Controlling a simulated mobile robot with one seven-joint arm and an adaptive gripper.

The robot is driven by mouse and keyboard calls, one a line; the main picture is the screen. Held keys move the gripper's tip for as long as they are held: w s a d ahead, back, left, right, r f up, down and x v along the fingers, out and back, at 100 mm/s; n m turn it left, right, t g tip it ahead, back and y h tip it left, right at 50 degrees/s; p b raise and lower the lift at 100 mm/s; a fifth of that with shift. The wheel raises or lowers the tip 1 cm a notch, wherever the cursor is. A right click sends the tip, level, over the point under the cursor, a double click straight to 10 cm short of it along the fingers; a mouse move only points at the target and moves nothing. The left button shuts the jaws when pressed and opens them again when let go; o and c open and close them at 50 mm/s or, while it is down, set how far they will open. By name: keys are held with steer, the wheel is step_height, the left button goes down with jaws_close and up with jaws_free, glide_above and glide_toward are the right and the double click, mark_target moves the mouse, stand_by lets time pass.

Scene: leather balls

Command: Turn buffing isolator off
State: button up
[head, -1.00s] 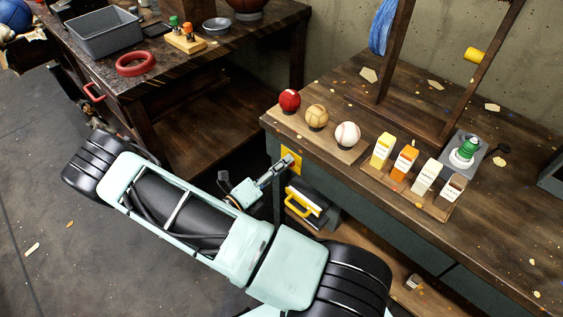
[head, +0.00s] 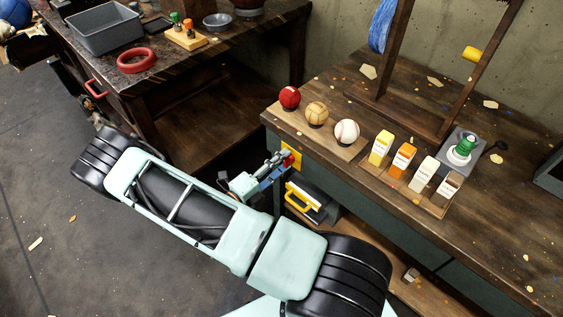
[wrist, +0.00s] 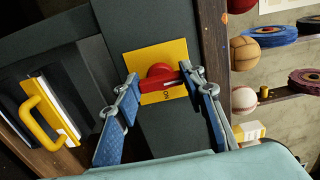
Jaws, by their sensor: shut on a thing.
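The buffing isolator is a red rotary knob (wrist: 159,71) with a bar handle on a yellow plate (wrist: 177,52), fixed to the dark bench upright. In the head view the red knob (head: 288,157) and yellow plate (head: 295,152) show at the bench's front left corner. My gripper (wrist: 164,81) is shut on the red handle, with a blue-padded finger at each side. In the head view my gripper (head: 282,164) reaches the plate from the left.
A dark case with a yellow handle (head: 298,201) sits just below the isolator. Above, three balls stand on a board (head: 336,154) at the bench edge, beside several coloured bottles. Another bench (head: 175,75) stands at the left; floor is open in front.

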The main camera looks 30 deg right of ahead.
steer(key=o, duration=1.2)
steer(key=shift+c, duration=0.2)
steer(key=v, duration=1.2)
